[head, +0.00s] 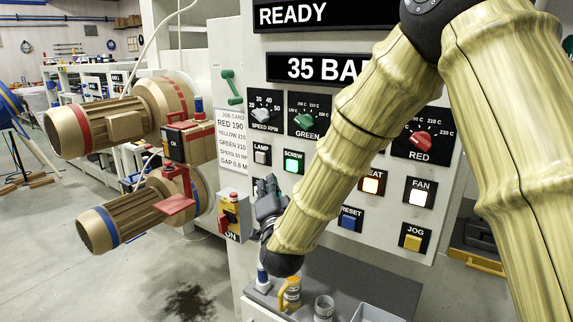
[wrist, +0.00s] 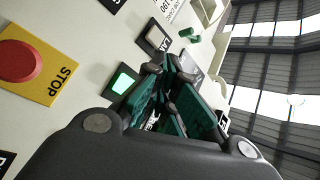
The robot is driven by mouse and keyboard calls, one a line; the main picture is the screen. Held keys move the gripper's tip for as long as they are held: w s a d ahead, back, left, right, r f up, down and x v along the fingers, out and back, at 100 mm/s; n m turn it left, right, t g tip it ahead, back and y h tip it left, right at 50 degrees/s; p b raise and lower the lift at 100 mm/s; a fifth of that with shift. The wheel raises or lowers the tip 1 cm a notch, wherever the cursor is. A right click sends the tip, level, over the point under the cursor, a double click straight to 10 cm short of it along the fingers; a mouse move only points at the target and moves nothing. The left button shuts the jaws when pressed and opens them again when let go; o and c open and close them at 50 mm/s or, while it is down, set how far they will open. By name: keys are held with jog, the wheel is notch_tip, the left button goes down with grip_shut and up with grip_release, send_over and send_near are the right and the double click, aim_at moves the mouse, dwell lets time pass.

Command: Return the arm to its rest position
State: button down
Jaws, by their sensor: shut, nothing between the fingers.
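My arm, with a bamboo-like surface, crosses the right half of the head view and bends down to the left. My gripper (head: 268,197) is at its lower end, in front of the control panel (head: 256,115), below the lit green SCREW button (head: 293,162). In the wrist view my gripper (wrist: 168,68) is shut and empty, its dark fingers with green pads together. The green-lit button (wrist: 123,82) and the red STOP button (wrist: 20,62) on its yellow plate show to the left of the fingers. Whether the fingertips touch the panel cannot be told.
A red-and-yellow switch box (head: 232,216) is just left of my gripper. Motors (head: 125,122) stick out at left. The floor (head: 60,270) at lower left is open, with a dark stain.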

jog(key=s+d+f+n+g, duration=0.2)
jog(key=s+d+f+g, duration=0.15)
jog(key=f, duration=0.85)
jog(key=s+d+f+n+g, duration=0.1)
jog(key=s+d+f+g, duration=0.3)
jog(key=f, duration=0.9)
jog(key=s+d+f+n+g, duration=0.2)
jog(key=s+d+f, duration=0.25)
jog(key=f, duration=0.75)
jog(key=s+d+f+n+g+h, duration=0.1)
jog(key=s+d+f+g, duration=0.2)
jog(key=s+f, duration=0.5)
jog(key=s+d+f+n+g+h, duration=0.1)
jog(key=s+d+f+g, duration=0.25)
jog(key=s+f, duration=0.45)
jog(key=s+d+f+n+g, duration=0.1)
jog(key=s+d+f+g, duration=0.1)
jog(key=s, duration=0.8)
jog(key=s+d+f+n+g, duration=0.1)
jog(key=s+d, duration=0.3)
jog(key=s, duration=0.7)
jog(key=shift+f+g+h, duration=0.35)
jog(key=shift+g+h, duration=0.05)
jog(key=shift+g, duration=0.2)
jog(key=shift+s+d, duration=0.1)
